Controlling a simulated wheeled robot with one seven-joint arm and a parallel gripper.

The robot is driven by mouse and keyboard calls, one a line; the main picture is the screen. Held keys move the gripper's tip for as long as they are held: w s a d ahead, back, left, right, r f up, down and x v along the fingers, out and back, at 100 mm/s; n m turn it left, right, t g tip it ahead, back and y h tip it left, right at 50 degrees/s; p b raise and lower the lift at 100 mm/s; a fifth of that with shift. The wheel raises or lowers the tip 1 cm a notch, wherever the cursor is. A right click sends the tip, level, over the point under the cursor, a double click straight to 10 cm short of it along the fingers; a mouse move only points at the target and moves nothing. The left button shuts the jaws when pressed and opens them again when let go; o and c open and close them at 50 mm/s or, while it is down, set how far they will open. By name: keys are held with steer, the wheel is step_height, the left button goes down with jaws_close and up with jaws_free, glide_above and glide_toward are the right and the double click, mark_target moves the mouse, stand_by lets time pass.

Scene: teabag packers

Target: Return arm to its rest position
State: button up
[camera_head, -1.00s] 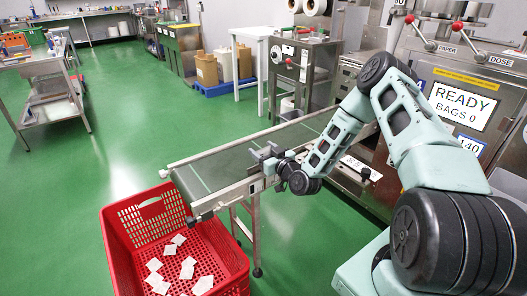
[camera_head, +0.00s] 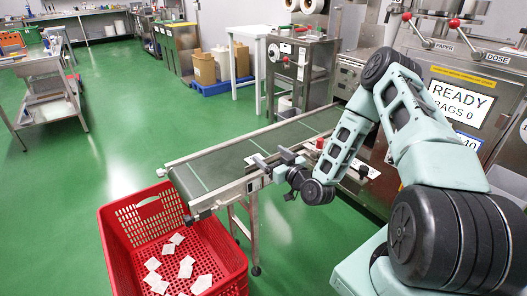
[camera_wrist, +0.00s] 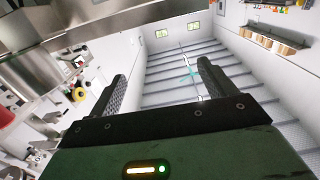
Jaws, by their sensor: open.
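My gripper (camera_head: 272,161) is at the end of my arm, beside the near end of the conveyor belt in the head view. In the wrist view its two dark fingers (camera_wrist: 163,92) stand wide apart with nothing between them. Between and beyond the fingers the wrist view shows a ribbed light surface and pale walls, with no object close to the fingertips. My arm is bent at the elbow, with the forearm reaching down and left from the machine side.
The conveyor (camera_head: 218,167) runs back toward the packing machine (camera_head: 470,75), whose screen reads READY, BAGS 0. A red crate (camera_head: 115,240) with several white teabags stands on the floor below the conveyor's end. Green floor (camera_head: 120,130) lies open at left.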

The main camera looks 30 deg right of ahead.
steer(key=s, duration=0.6)
steer(key=shift+s, duration=0.15)
steer(key=shift+d, duration=0.1)
